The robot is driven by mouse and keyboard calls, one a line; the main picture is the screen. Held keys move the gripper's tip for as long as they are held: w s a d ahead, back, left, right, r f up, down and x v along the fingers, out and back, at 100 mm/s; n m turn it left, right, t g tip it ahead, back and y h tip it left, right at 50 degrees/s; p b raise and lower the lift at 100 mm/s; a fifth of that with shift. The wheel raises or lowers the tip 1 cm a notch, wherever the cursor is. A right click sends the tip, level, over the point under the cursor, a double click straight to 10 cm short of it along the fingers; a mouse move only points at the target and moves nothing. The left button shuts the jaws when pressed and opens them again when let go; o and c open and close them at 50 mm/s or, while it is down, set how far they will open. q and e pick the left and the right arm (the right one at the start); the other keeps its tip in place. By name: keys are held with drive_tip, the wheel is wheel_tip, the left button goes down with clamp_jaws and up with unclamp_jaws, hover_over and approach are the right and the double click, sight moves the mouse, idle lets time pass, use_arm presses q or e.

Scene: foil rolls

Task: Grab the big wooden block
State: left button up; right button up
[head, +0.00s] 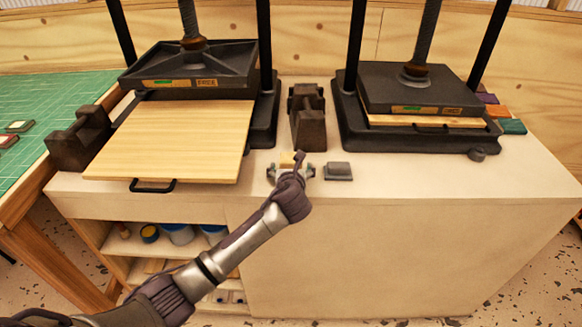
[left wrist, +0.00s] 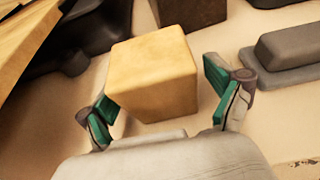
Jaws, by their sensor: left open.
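The big wooden block (left wrist: 154,78) is a pale yellow cube standing on the bench top, seen in the left wrist view. In the head view only its top (head: 288,159) shows, behind my left gripper. My left gripper (head: 291,171) is open just above the bench. In the left wrist view its green-padded fingers (left wrist: 162,118) are spread wide, one to each side of the block's near part, with gaps between pads and block. My right gripper is in neither view.
A grey block-shaped tool (head: 338,171) lies close on the right. A dark iron block (head: 307,117) stands behind. Two black presses flank it; the left one holds a wooden board (head: 180,140) with a black handle. The bench's front right is clear.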

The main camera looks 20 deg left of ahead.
use_arm(q)
drive_tip(key=c, duration=1.3)
drive_tip(key=shift+r, duration=0.1)
